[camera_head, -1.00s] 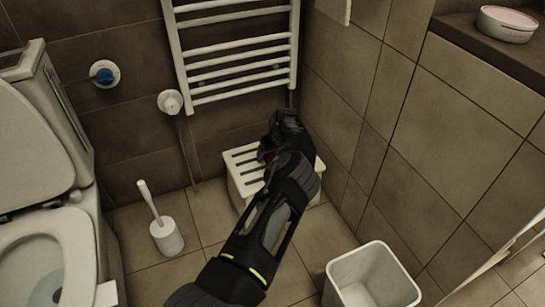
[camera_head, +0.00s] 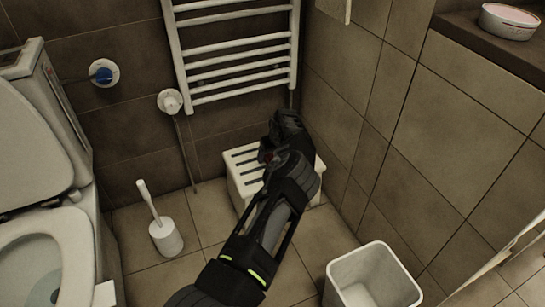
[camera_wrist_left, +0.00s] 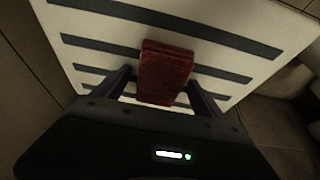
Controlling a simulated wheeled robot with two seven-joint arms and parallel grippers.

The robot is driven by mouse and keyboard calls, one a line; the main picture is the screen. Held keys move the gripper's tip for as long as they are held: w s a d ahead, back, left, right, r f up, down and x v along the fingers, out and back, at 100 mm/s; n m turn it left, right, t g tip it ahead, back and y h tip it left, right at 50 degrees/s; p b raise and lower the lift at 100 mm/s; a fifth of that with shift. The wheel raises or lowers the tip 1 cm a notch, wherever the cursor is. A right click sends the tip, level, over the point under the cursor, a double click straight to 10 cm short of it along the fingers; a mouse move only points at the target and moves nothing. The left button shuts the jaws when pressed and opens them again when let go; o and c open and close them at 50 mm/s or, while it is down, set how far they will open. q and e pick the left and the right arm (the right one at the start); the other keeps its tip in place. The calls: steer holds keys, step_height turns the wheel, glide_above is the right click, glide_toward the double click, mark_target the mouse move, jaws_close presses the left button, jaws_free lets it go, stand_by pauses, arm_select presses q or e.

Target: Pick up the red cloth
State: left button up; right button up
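The red cloth (camera_wrist_left: 166,72) is a small folded block on the white slatted stool (camera_wrist_left: 262,22) in the left wrist view. My left gripper (camera_wrist_left: 160,76) is open, with one finger on each side of the cloth. A small gap shows at the left finger; I cannot tell whether the right finger touches it. In the head view my left gripper (camera_head: 272,148) is over the white stool (camera_head: 238,178) and hides most of the cloth, with only a little red showing. My right gripper is not in view.
A towel rail (camera_head: 235,58) hangs on the wall behind the stool. A toilet brush (camera_head: 165,236) and the toilet (camera_head: 45,250) are on the left. A white bin (camera_head: 372,280) stands at the lower right. Tiled walls close in behind and to the right.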

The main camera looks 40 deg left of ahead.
mark_target(273, 154)
arm_select(q)
steer(key=c, duration=1.4)
steer(key=shift+r+p, duration=0.35)
steer(key=shift+p, duration=0.2)
step_height(273, 154, up, 10)
steer(key=p, duration=0.3)
steer(key=shift+p, duration=0.4)
steer(key=shift+f, duration=0.1)
